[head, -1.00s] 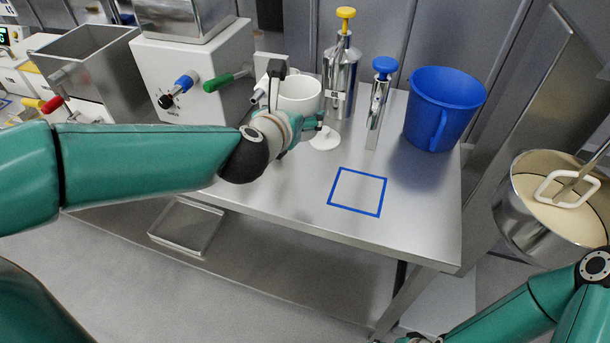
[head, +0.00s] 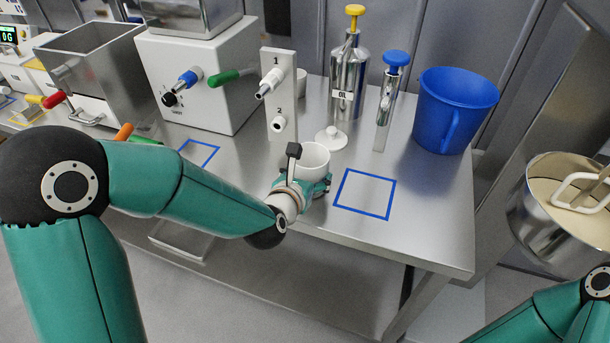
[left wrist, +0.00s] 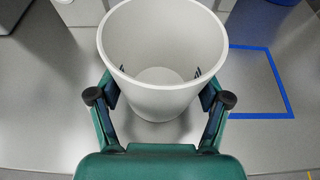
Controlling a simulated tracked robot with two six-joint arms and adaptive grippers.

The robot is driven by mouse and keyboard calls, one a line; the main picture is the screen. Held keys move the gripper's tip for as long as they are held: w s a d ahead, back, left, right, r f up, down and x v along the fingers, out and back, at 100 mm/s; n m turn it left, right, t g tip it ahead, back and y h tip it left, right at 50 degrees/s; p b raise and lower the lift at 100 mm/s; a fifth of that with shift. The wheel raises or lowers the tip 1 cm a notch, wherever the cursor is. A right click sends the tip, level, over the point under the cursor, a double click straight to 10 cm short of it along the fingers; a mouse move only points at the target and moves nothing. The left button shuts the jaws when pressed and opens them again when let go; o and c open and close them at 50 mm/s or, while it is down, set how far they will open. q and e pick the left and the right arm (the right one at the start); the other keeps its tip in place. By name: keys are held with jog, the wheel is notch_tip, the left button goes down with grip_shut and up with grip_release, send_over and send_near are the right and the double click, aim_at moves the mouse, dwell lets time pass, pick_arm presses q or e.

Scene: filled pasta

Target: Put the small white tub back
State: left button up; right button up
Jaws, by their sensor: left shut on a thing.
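The small white tub (head: 311,160) is upright and open at the top. It looks empty inside in the left wrist view (left wrist: 163,58). My left gripper (head: 316,187) is shut on it, with one finger on each side of its wall, as the left wrist view (left wrist: 160,92) shows. The tub is near the table's front edge, just left of a blue outlined square (head: 365,193). I cannot tell whether its bottom touches the table. My right gripper is outside the views; only part of that arm shows at lower right.
An oil bottle (head: 348,80), a blue-topped dispenser (head: 388,100) and a blue jug (head: 452,110) are at the back. The blue square is empty.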

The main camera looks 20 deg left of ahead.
pick_arm(q)
jog(key=shift+f, duration=0.15)
jog(key=shift+f, duration=0.1)
jog(key=o, duration=1.2)
